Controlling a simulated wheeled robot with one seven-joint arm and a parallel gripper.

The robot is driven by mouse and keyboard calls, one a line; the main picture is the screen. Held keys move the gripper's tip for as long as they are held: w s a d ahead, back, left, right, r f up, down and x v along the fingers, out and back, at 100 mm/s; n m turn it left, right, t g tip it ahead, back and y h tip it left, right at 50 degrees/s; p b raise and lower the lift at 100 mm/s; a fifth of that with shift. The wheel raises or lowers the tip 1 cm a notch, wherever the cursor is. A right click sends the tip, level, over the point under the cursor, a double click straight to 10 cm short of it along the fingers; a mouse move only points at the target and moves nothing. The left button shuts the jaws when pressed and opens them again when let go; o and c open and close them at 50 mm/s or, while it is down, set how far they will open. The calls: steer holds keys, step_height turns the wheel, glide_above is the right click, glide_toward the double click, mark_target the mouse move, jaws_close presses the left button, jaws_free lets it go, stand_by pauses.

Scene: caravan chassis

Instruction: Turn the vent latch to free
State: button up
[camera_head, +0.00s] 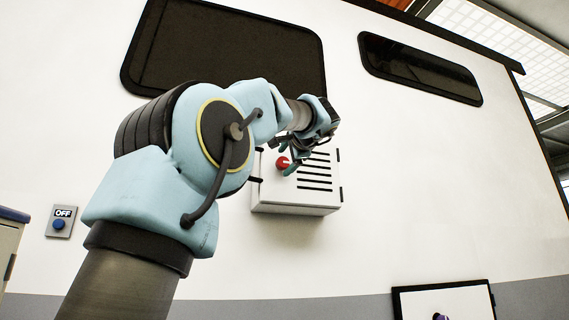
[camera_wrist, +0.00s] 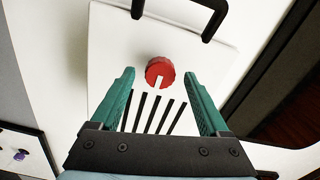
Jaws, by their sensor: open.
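The vent latch is a round red knob (camera_head: 282,163) on the front of a white slatted vent box (camera_head: 300,208) fixed to the caravan wall. In the wrist view the red knob (camera_wrist: 160,72) has a white pointer mark running toward the black slots. My gripper (camera_head: 291,150) is in front of the box, close to the knob. In the wrist view my gripper (camera_wrist: 162,75) is open, with one green finger on each side of the knob. A gap shows between each finger and the knob, and nothing is held. Part of the box front is hidden behind my arm in the head view.
An OFF switch panel (camera_head: 61,221) is on the wall at left. Dark windows (camera_head: 240,50) are above. A framed hatch (camera_head: 445,300) is low at right. The wall between is clear.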

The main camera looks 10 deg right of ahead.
steer(key=s+d+b, duration=0.1)
steer(key=s+b, duration=0.2)
steer(key=s, duration=0.6)
steer(key=shift+s, duration=0.25)
steer(key=shift+d+f, duration=0.1)
